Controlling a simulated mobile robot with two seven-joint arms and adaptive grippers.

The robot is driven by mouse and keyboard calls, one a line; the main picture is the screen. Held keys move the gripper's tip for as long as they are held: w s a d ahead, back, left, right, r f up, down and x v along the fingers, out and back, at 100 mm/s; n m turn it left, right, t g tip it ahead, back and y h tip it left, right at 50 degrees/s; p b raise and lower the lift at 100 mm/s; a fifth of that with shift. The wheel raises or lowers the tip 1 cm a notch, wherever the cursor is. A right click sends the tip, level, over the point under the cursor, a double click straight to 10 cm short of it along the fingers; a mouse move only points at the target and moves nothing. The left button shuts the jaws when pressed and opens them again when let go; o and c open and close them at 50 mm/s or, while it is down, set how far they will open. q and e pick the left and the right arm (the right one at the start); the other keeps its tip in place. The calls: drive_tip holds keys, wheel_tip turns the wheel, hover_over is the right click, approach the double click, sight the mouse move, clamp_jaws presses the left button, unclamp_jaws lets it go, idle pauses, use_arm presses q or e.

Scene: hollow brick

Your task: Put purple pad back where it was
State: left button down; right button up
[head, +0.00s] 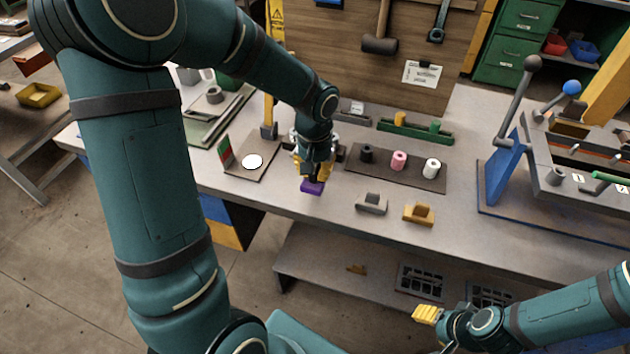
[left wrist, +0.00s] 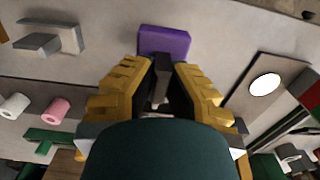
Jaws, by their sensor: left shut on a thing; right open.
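The purple pad (head: 312,187) is under my left gripper (head: 314,176), near the front of the workbench, left of the grey pad (head: 371,204) and the orange pad (head: 418,214). In the left wrist view the purple pad (left wrist: 165,42) lies just beyond the yellow fingertips (left wrist: 162,82). The fingers are shut on its upright grip, which is partly hidden between them. I cannot tell whether the pad touches the bench. My right gripper (head: 426,314) is open and empty, low in front of the bench.
A board with a white disc (head: 252,162) lies left of my left gripper. A dark tray (head: 352,168) with black, pink and white cylinders stands to the right. Behind it is a green rack (head: 385,124). A blue lever stand (head: 503,173) is further right. Bare bench lies around the pads.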

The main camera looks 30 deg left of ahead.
sight(315, 180)
use_arm(q)
drive_tip(key=shift+f+b, duration=0.4)
drive_tip(key=shift+f, duration=1.25)
drive_tip(key=shift+f, duration=0.15)
drive_tip(key=c, duration=1.1)
unclamp_jaws()
drive_tip(key=shift+c, duration=0.2)
drive_tip(key=shift+r, duration=0.2)
wheel_tip(315, 180, up, 12)
drive_tip(key=p, duration=0.3)
